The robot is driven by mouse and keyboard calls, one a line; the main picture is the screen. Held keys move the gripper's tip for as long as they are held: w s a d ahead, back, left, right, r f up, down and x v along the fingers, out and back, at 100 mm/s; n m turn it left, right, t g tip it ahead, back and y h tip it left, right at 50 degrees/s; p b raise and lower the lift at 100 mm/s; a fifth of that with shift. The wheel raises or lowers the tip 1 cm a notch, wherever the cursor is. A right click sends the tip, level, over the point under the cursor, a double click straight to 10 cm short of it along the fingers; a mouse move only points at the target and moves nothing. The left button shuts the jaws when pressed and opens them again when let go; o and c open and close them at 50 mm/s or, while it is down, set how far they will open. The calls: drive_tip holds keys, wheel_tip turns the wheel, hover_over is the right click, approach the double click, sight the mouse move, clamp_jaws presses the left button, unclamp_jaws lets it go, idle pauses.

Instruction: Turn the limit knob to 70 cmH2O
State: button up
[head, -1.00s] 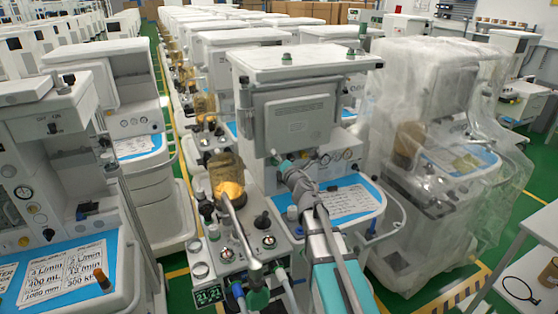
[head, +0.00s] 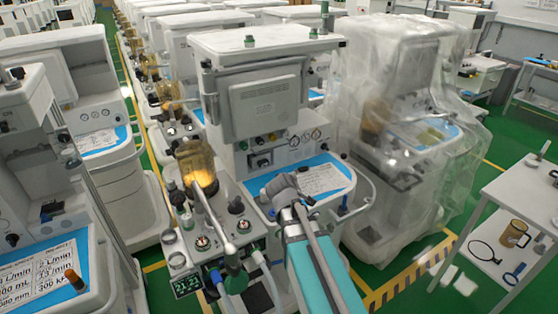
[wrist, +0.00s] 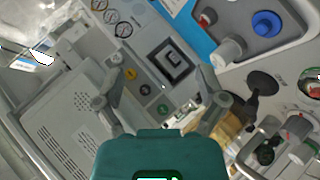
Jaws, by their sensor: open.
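The middle cart (head: 262,45) has a grey front panel with round gauges and small knobs. In the wrist view the panel shows several gauges (wrist: 123,30), a black-framed square (wrist: 172,64) and a small black knob (wrist: 145,90). I cannot read which control is the limit knob or its setting. My gripper (head: 281,184) is over the cart's blue worktop in the head view. In the wrist view my gripper (wrist: 160,68) is open, its fingers on either side of the panel area, with nothing between them.
A glass canister (head: 197,167) and a black knob (head: 235,205) stand at the cart's left. The wrist view shows a blue cap (wrist: 266,23) and grey knob (wrist: 226,52). A plastic-wrapped cart (head: 395,100) is close on the right, a white table (head: 515,215) beyond.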

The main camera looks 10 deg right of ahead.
drive_tip(key=s+a+f+m+g+y, duration=0.1)
drive_tip(key=s+a+f+m+g, duration=0.1)
drive_tip(key=s, duration=0.4)
drive_tip(key=s+a+f+m+g+y, duration=0.2)
drive_tip(key=s+f+m+g, duration=0.1)
drive_tip(key=s, duration=0.3)
drive_tip(key=s+a+f+m+g+y, duration=0.2)
drive_tip(key=s+f+m+g, duration=0.1)
drive_tip(key=s+g, duration=0.2)
drive_tip(key=shift+s+a+f, duration=0.15)
drive_tip(key=shift+s+a, duration=0.25)
drive_tip(key=shift+s, duration=0.7)
